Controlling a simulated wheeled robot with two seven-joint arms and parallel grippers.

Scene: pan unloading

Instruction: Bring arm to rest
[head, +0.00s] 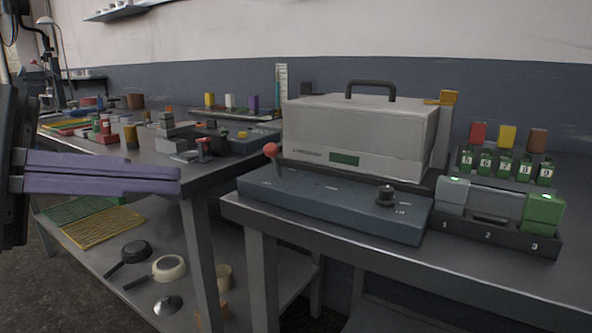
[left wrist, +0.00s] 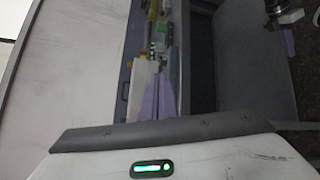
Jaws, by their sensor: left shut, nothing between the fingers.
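My left gripper (head: 178,180) comes in from the left in the head view, in the air in front of the left workbench. Its two long purple fingers lie together, with nothing between them. In the left wrist view its purple fingers (left wrist: 158,98) show beyond a white housing with a green light. What looks like my right gripper (left wrist: 288,42), a small purple part below a dark mechanism, shows at the upper right of that view. It is too small to tell whether it is open. The head view does not show it.
A grey box with a handle (head: 360,132) and a dark panel with a red-knobbed lever (head: 330,208) stand on the right workbench (head: 480,284). The left workbench (head: 195,180) holds many small items. Pans (head: 130,252) lie on its lower shelf.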

